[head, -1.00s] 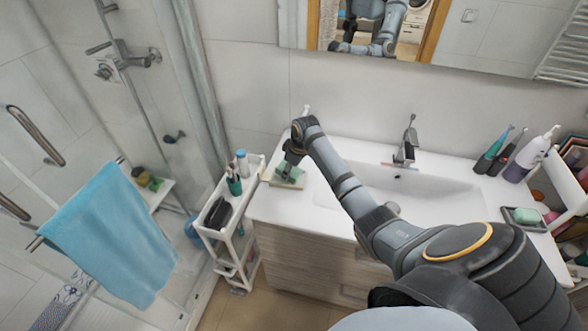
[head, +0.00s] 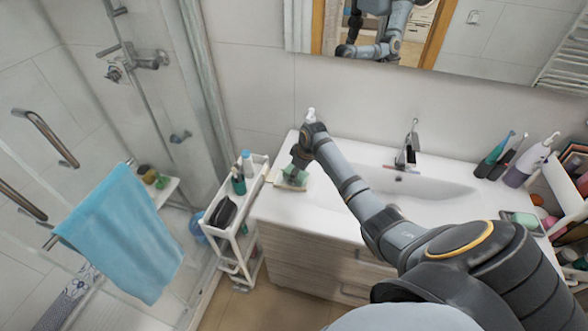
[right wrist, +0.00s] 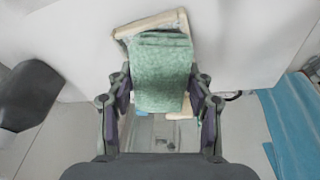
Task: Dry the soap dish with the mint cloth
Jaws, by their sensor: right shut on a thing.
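My right gripper (head: 297,163) is at the left back corner of the white countertop. It is shut on the folded mint cloth (right wrist: 162,72), which hangs between its fingers in the right wrist view. In the head view the cloth (head: 294,177) shows just under the fingertips. A flat cream tray (right wrist: 150,24) lies close to the cloth, partly hidden by it; whether they touch I cannot tell. My left gripper is out of view.
A white trolley (head: 232,232) with bottles is left of the counter. The basin (head: 440,187) and tap (head: 408,150) are mid-counter. Toothbrushes (head: 497,150) and a purple bottle (head: 528,162) stand at the right back. A blue towel (head: 120,230) hangs left.

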